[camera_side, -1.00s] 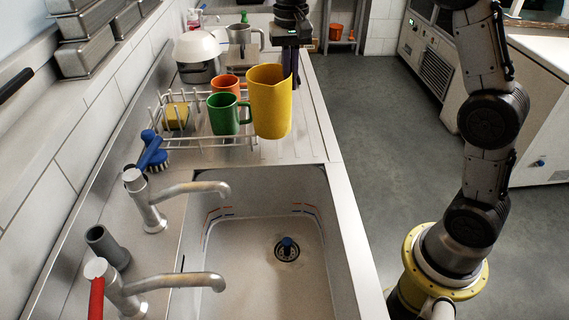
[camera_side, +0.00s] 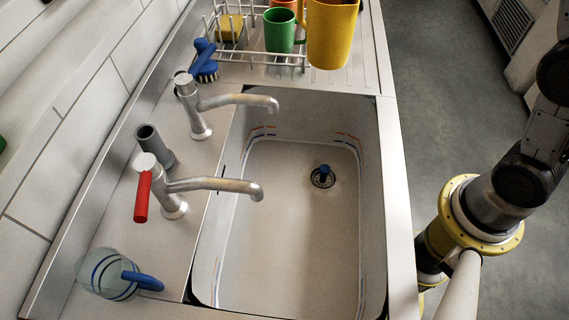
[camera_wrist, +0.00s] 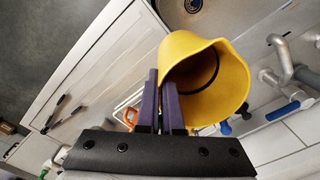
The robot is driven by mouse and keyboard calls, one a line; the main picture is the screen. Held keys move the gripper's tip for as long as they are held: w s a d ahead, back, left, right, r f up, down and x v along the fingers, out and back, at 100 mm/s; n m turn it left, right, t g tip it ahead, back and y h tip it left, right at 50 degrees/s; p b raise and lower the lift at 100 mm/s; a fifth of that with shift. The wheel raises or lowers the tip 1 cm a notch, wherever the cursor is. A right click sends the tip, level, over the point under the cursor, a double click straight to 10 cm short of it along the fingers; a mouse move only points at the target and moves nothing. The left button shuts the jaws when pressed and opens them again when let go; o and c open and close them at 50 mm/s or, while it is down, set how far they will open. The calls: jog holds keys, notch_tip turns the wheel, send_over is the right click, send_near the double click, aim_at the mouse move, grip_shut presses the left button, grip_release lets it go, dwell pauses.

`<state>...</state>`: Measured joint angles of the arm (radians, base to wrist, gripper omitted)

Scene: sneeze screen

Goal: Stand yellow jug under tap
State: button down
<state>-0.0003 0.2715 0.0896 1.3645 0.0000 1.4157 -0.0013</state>
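The yellow jug (camera_side: 333,35) is upright at the top of the side view, over the drainboard just behind the sink; I cannot tell whether its base touches. In the wrist view the jug (camera_wrist: 225,85) shows its open mouth. My gripper (camera_wrist: 159,75) has its two purple fingers close together at the jug's edge, apparently shut on it; the exact grip is hidden. My gripper is out of the side view. Two metal taps stand left of the sink: a rear tap (camera_side: 238,101) and a front tap (camera_side: 215,184) with a red lever. Both spouts reach over the basin.
The sink basin (camera_side: 290,235) is empty but for a blue-topped drain. A green mug (camera_side: 279,31), an orange mug and a yellow sponge (camera_side: 231,27) are at the white rack. A blue brush (camera_side: 204,65), grey cylinder (camera_side: 155,146) and clear blue-handled jug (camera_side: 108,275) line the left ledge.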

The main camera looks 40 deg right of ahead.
dwell(0.5)
jog(key=s+a+f+n, duration=0.2)
jog(key=a+f, duration=0.6)
jog(key=f, duration=0.3)
jog(key=s+a+f+n, duration=0.2)
jog(key=a+f, duration=0.7)
jog(key=f, duration=0.2)
jog(key=shift+a+n, duration=0.3)
jog(key=shift+s, duration=0.15)
jog(key=shift+f, duration=3.45)
jog(key=c, duration=1)
grip_release()
